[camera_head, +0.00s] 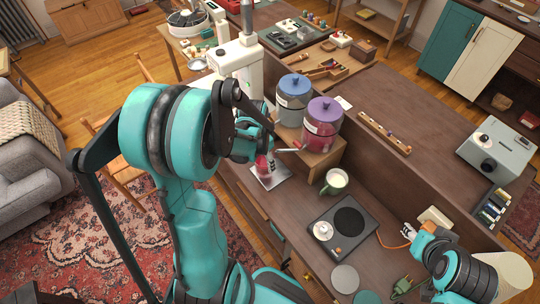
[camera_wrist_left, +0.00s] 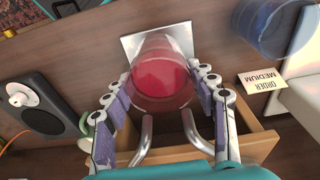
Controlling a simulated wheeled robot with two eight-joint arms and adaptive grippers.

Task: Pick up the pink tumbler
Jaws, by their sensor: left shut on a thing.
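The pink tumbler (camera_wrist_left: 160,78), see-through with red contents, sits between the purple-padded fingers of my left gripper (camera_wrist_left: 163,95) in the left wrist view. The gripper is shut on it. In the head view the tumbler (camera_head: 262,165) shows small beneath my left gripper (camera_head: 260,148), partly hidden by it. It is over a pale square plate (camera_head: 272,181), also visible in the wrist view (camera_wrist_left: 138,45); I cannot tell whether it touches the plate. My right arm ends at lower right, where its gripper (camera_head: 415,240) is too unclear to read.
A purple-lidded jar (camera_head: 322,122) and a blue-grey jar (camera_head: 293,98) stand on a wooden box (camera_head: 325,160) close to my left gripper. A green mug (camera_head: 334,182) and a black hotplate (camera_head: 357,222) stand to its right. A blue see-through vessel (camera_wrist_left: 278,28) shows in the wrist view.

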